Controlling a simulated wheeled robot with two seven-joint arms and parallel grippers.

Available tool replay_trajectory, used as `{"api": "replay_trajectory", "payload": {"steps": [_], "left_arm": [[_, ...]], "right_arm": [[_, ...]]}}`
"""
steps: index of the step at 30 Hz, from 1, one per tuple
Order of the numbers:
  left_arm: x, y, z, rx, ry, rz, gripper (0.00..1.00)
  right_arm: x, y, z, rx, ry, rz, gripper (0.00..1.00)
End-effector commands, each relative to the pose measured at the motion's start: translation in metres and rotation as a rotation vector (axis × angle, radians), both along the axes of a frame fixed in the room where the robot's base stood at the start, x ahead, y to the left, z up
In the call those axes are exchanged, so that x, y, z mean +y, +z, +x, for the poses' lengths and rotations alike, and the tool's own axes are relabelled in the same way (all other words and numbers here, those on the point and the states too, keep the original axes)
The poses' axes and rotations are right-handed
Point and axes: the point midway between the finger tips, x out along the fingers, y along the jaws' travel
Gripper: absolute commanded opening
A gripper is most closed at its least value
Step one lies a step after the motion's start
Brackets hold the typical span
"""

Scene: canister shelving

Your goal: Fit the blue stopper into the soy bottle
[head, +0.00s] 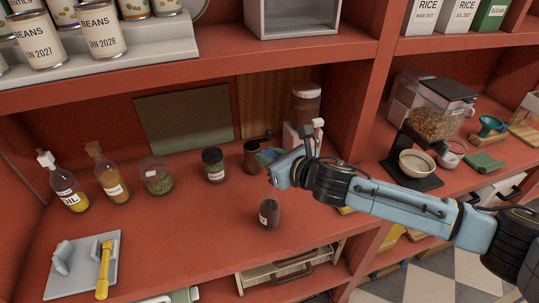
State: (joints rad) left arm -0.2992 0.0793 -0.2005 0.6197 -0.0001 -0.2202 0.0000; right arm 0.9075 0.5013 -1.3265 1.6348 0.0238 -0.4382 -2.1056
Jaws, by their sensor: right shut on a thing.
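My right gripper (274,161) reaches in from the right over the red counter. It is shut on a small blue piece, which looks like the blue stopper (267,155) and is partly hidden by the fingers. A small dark bottle with a white label (269,214), likely the soy bottle, stands upright on the counter below the gripper, nearer the front edge. Its label is too small to read. The held piece is apart from the bottle, above and behind it in the picture. My left gripper is not in view.
An oil bottle (69,189), an amber bottle (112,183), a herb jar (157,179), a dark-lidded jar (214,166) and a brown grinder (251,157) stand in a row behind. A grey tray (82,270) with a yellow-handled tool lies front left. A divider (367,90) stands right. Counter around the dark bottle is clear.

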Motion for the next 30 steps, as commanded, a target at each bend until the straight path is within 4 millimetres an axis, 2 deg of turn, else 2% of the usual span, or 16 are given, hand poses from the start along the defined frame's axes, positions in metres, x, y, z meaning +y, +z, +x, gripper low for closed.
{"api": "replay_trajectory", "payload": {"steps": [16,30], "left_arm": [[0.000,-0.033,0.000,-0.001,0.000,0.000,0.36],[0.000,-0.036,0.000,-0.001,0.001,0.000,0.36]], "right_arm": [[0.001,-0.050,-0.001,0.002,0.002,0.001,0.01],[0.001,-0.056,-0.001,0.002,0.002,0.001,0.01]]}}
